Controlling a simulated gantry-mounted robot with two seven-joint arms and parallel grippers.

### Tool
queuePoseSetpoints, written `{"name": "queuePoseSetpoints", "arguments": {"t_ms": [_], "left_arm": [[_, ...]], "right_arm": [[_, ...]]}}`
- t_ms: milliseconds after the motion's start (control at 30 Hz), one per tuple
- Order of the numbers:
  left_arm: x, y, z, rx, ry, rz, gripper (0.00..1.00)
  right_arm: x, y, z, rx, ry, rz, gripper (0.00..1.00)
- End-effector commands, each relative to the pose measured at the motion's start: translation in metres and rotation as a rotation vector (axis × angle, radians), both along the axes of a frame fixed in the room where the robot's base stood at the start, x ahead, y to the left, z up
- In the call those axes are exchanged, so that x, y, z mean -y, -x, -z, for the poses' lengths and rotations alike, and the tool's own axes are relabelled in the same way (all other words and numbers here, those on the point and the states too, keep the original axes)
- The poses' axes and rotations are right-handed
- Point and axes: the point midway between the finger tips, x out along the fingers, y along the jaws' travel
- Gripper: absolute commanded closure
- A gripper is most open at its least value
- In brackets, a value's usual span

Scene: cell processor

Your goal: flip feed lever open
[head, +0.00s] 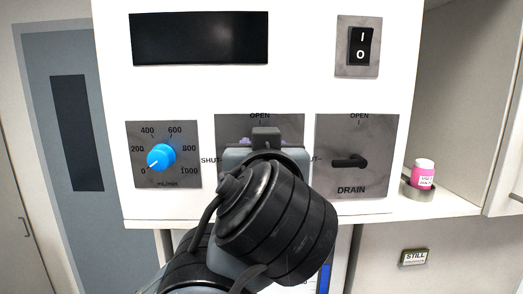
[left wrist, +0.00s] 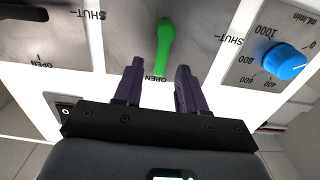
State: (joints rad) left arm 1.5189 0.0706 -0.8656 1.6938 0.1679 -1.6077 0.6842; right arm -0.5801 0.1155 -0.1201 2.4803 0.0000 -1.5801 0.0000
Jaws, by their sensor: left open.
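The green feed lever (left wrist: 163,48) shows in the left wrist view, where the picture is upside down. Its handle points at the OPEN mark of its grey panel (left wrist: 122,35). In the head view my left gripper (head: 268,143) covers the lever, and only the panel's upper part (head: 228,124) shows clearly. In the left wrist view the two purple fingers of my left gripper (left wrist: 155,85) are open, one on each side of the lever's tip, with gaps between. Whether the fingertips touch the panel I cannot tell. My right gripper is not in view.
Right of the feed panel is the DRAIN panel with a black lever (head: 347,161) pointing at SHUT. Left is a blue flow dial (head: 161,157). Above are a dark display (head: 199,38) and a power switch (head: 361,46). A pink bottle (head: 424,172) stands on the right shelf.

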Motion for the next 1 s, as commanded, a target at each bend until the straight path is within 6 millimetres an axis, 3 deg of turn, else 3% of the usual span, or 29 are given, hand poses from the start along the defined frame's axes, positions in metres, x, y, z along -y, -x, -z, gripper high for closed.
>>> {"name": "queuePoseSetpoints", "arguments": {"t_ms": [300, 500, 1000], "left_arm": [[0.001, 0.055, 0.003, 0.004, 0.001, 0.004, 0.6], [0.0, 0.08, 0.001, 0.002, 0.0, 0.002, 0.6], [0.0, 0.09, 0.0, 0.0, 0.0, 0.001, 0.6]], "right_arm": [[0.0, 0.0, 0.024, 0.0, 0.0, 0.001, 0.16], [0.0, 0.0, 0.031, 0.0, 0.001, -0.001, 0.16], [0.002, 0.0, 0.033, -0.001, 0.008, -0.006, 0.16]]}}
